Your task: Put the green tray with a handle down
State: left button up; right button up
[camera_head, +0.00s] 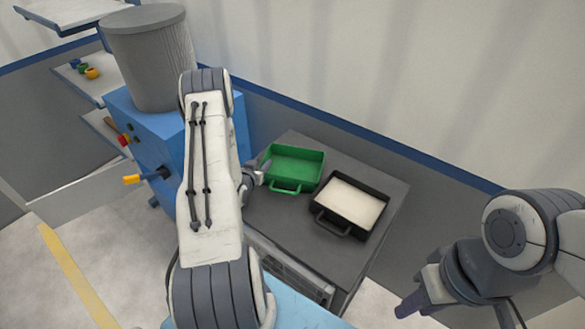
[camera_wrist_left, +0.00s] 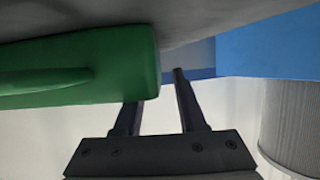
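The green tray with a handle (camera_head: 292,167) sits on the dark grey table top, its handle towards the table's front edge. It looks level, though its underside is hidden. My left gripper (camera_head: 254,174) is at the tray's left end. In the left wrist view the green tray (camera_wrist_left: 120,66) fills the upper left. There my left gripper (camera_wrist_left: 155,95) has its fingers apart; one finger's tip is hidden behind the tray's end, and a gap shows between the tray and the other finger. My right gripper (camera_head: 462,305) is at the lower right, away from the tray, apparently open and empty.
A black tray (camera_head: 323,219) with a pale inside stands close to the right of the green one on the grey table (camera_head: 376,178). A blue cabinet (camera_head: 159,139) with a grey ribbed drum (camera_head: 152,62) stands to the left. The table's right side is bare.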

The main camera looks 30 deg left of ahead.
pick_arm(q)
jog(key=shift+x, duration=1.3)
grip_shut()
jog(key=shift+r, duration=0.1)
